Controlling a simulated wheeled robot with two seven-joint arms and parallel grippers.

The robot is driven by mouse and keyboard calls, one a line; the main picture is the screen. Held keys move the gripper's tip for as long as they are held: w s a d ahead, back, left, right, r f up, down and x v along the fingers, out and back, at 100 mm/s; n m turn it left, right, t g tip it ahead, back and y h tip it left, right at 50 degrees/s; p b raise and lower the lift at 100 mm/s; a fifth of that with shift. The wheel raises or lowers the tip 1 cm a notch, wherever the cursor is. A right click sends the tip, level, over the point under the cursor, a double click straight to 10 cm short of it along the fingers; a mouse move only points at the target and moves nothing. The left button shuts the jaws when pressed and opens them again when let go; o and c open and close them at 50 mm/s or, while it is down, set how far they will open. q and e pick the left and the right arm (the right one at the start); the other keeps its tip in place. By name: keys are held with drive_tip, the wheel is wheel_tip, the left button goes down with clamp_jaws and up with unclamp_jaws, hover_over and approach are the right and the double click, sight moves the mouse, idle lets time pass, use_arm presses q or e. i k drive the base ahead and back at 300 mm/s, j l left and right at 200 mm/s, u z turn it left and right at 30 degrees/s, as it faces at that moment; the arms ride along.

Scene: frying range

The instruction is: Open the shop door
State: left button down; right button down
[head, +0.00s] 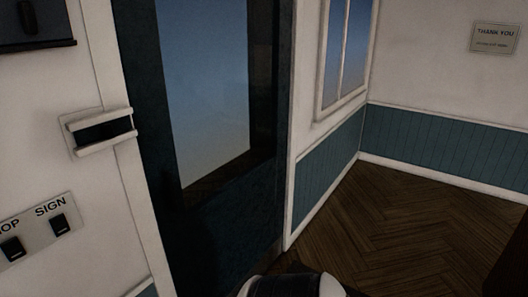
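The shop door (225,215) stands left of centre in the head view. It is dark blue-green with a tall glass pane (210,90) showing blue. It appears to sit within its white frame, and I see no clear gap at its edges. Its top and lowest part run out of view, and I cannot make out a handle on the part that shows. Neither gripper is in view. A rounded white and black part of my own body shows at the bottom edge, in front of the door's foot.
On the wall left of the door are a white bracket-like holder (98,131) with a dark slot and a switch plate (37,229) marked "SIGN". Right of the door are a window (345,50), a "THANK YOU" notice (495,38) and clear wooden floor (385,225).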

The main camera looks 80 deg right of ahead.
sight(233, 236)
drive_tip(key=z, duration=2.15)
